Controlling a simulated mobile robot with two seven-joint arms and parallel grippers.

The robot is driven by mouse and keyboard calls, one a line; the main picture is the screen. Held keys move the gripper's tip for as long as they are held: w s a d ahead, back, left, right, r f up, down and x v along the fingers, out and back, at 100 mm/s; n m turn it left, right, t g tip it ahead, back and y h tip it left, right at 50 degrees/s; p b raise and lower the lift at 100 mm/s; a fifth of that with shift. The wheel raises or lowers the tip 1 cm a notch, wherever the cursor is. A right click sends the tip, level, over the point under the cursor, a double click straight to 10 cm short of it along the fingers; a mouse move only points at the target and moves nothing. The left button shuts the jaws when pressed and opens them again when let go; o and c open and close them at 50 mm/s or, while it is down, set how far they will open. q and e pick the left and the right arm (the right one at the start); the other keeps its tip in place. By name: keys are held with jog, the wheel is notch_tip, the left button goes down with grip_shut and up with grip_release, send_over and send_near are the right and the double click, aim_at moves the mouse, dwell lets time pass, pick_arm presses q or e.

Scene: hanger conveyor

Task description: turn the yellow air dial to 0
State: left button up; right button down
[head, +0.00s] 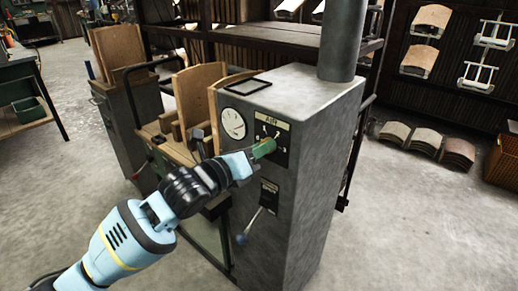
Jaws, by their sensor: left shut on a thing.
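The air dial's black plate (282,136), under a pale label reading AIR (272,121), is on the front of a grey metal cabinet (328,150). My left gripper (266,148) reaches in from the left and is shut on the dial at this plate. A green part shows at its tip. The fingers cover the dial, so its yellow colour and pointer setting cannot be made out. My right gripper is not in view.
A round white gauge (233,123) sits left of the dial. Below is a black plate with a lever ending in a blue knob (241,239). A dark frame lies on the cabinet top. Wooden fixtures (203,90) stand to the left.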

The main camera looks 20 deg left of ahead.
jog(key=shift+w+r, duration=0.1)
pick_arm(q)
jog(key=shift+s+d+f+m+t+y+p, duration=0.15)
jog(key=shift+m+y+p, duration=0.25)
jog(key=shift+m+p, duration=3.85)
jog(key=shift+w+d+r+m+t+y+p, duration=0.3)
jog(key=shift+m+p, duration=0.9)
jog(key=shift+m, duration=6.1)
jog(key=shift+s+a+f+m+t+y+p, duration=0.15)
jog(key=shift+s+f+m+y+p, duration=0.25)
jog(key=shift+m+p, duration=3.85)
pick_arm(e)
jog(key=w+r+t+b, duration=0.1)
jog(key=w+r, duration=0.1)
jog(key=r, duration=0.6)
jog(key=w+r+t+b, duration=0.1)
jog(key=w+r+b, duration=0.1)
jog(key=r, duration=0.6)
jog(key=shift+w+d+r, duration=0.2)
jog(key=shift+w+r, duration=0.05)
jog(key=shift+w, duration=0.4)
pick_arm(q)
jog(key=m, duration=0.2)
jog(key=shift+w+r+m, duration=0.1)
jog(key=shift+m, duration=0.3)
